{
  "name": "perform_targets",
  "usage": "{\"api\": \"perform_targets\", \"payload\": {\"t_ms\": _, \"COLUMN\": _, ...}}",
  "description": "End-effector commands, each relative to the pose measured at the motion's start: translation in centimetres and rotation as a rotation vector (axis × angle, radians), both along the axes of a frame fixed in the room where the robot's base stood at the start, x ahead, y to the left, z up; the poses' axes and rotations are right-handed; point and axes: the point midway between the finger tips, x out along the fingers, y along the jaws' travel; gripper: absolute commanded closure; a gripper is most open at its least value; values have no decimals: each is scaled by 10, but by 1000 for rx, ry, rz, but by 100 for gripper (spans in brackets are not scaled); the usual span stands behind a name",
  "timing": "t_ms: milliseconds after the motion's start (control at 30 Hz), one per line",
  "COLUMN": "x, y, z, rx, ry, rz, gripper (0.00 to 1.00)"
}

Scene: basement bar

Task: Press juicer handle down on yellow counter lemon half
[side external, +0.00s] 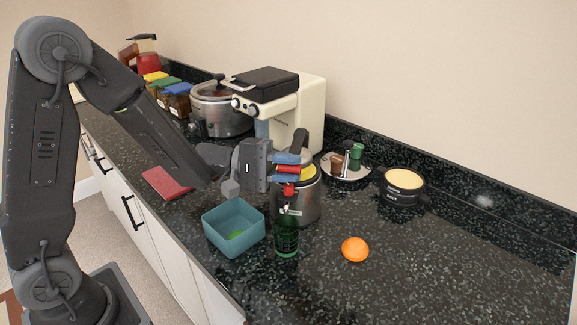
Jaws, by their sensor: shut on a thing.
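My gripper (288,169) has blue fingertips and is shut on a red piece (288,169). I cannot tell whether this piece is the juicer handle. Just below and behind my gripper stands a round metal vessel (309,207) with a pale label. Yellow (309,175) shows at its top, partly hidden by the fingers; I cannot tell whether it is the lemon half. A grey upright part rises behind the vessel. No clear lemon half shows elsewhere on the counter.
A green bottle (286,239) stands in front of the vessel, close under my gripper. A teal bin (234,218) holds something green. An orange (355,249) and a dark pot (402,191) with yellow contents are right. A cream coffee machine (312,108) stands behind.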

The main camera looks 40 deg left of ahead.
Motion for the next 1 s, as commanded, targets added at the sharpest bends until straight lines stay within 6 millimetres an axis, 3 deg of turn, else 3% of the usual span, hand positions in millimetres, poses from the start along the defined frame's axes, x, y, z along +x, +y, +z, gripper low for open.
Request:
{"api": "perform_targets", "payload": {"t_ms": 100, "x": 0, "y": 1, "z": -7, "rx": 6, "ry": 27, "rz": 8, "gripper": 100}}
{"api": "perform_targets", "payload": {"t_ms": 133, "x": 0, "y": 1, "z": -7, "rx": 6, "ry": 27, "rz": 8, "gripper": 73}}
{"api": "perform_targets", "payload": {"t_ms": 333, "x": 0, "y": 1, "z": -7, "rx": 7, "ry": 25, "rz": 8, "gripper": 54}}
{"api": "perform_targets", "payload": {"t_ms": 667, "x": -1, "y": 1, "z": -4, "rx": 9, "ry": 24, "rz": 7, "gripper": 54}}
{"api": "perform_targets", "payload": {"t_ms": 833, "x": 1, "y": 2, "z": 16, "rx": 7, "ry": 19, "rz": 7, "gripper": 54}}
{"api": "perform_targets", "payload": {"t_ms": 1000, "x": 5, "y": 4, "z": 39, "rx": -71, "ry": 127, "rz": 6, "gripper": 54}}
